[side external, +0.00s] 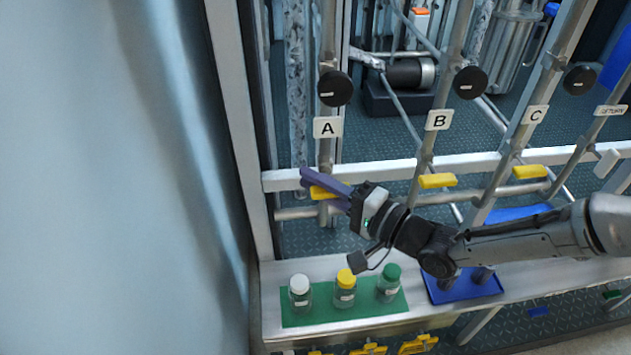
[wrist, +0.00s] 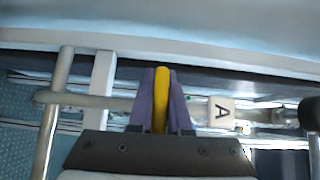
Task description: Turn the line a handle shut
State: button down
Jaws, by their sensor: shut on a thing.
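The line A handle is a yellow lever (side external: 322,192) on the leftmost vertical pipe, below the white plate marked A (side external: 328,127). In the side view it lies roughly crosswise to its pipe. My gripper (side external: 322,188) reaches in from the right with its purple fingers around the handle, partly hiding it. In the wrist view the yellow handle (wrist: 161,100) stands between the two purple fingers (wrist: 161,98), which are closed on it. The A plate (wrist: 222,112) shows just to the right of the fingers there.
Lines B and C have yellow handles (side external: 437,181) (side external: 529,172), both crosswise to their pipes. Black round knobs (side external: 335,88) sit above. On the bench below, jars with white, yellow and green lids (side external: 345,288) stand on a green mat (side external: 296,319), left of a blue tray (side external: 436,296).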

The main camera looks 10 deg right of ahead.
dwell(0.3)
jog(key=c, duration=0.9)
grip_release()
jog(key=shift+o, duration=0.2)
jog(key=v, duration=1.4)
jog(key=shift+f, duration=0.15)
